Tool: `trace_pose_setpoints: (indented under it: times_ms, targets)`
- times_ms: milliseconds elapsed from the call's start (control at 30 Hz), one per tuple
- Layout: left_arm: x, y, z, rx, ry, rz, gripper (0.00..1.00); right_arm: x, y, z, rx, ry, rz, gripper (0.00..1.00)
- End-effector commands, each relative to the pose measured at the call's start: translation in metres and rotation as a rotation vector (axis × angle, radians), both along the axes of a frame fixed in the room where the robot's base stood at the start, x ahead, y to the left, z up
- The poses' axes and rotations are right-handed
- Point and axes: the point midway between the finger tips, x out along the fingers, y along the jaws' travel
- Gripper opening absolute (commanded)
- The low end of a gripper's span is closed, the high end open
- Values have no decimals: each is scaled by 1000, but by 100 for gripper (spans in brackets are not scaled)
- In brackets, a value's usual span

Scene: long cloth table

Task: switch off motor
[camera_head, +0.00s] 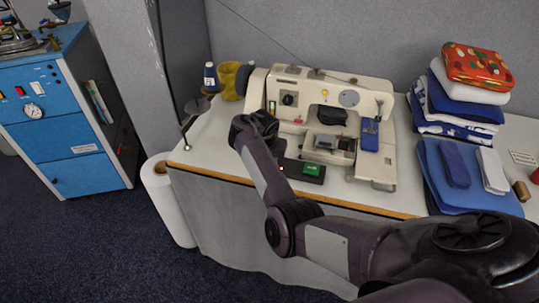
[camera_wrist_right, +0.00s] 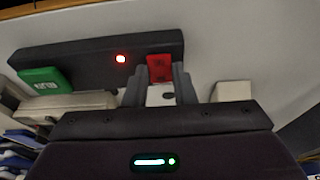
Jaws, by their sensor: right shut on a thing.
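A dark switch box (camera_head: 299,172) lies on the table in front of the sewing machine (camera_head: 325,110). In the right wrist view the box (camera_wrist_right: 95,57) shows the green button (camera_wrist_right: 44,80), a lit red lamp (camera_wrist_right: 121,58) and a red button (camera_wrist_right: 160,67) at one end. My right gripper (camera_wrist_right: 160,80) is shut on the red button, one finger on each side. In the head view my right arm hides that end of the box and the fingertips. My left gripper is in neither view.
Folded cloths (camera_head: 465,95) are stacked at the right. A blue thread spool (camera_head: 211,76) and yellow item stand behind at the left. A white roll (camera_head: 168,200) stands before the table, and a blue cabinet (camera_head: 65,120) is far left.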

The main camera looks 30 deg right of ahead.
Motion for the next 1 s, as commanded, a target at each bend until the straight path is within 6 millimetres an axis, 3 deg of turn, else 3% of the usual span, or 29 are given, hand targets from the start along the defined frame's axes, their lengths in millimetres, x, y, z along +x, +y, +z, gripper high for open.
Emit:
trace_pose_setpoints:
  times_ms: [33,100,667,700,867,1000]
  targets:
    - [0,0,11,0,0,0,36,1,-2,8,22,20,0,1]
    - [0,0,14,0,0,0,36,3,-3,6,53,46,2,1]
    - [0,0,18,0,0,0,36,3,-4,3,124,103,1,1]
    - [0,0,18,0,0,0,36,3,-4,3,124,103,1,25]
    - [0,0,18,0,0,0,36,3,-3,3,124,103,1,45]
    - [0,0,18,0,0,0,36,3,-3,3,124,103,1,45]
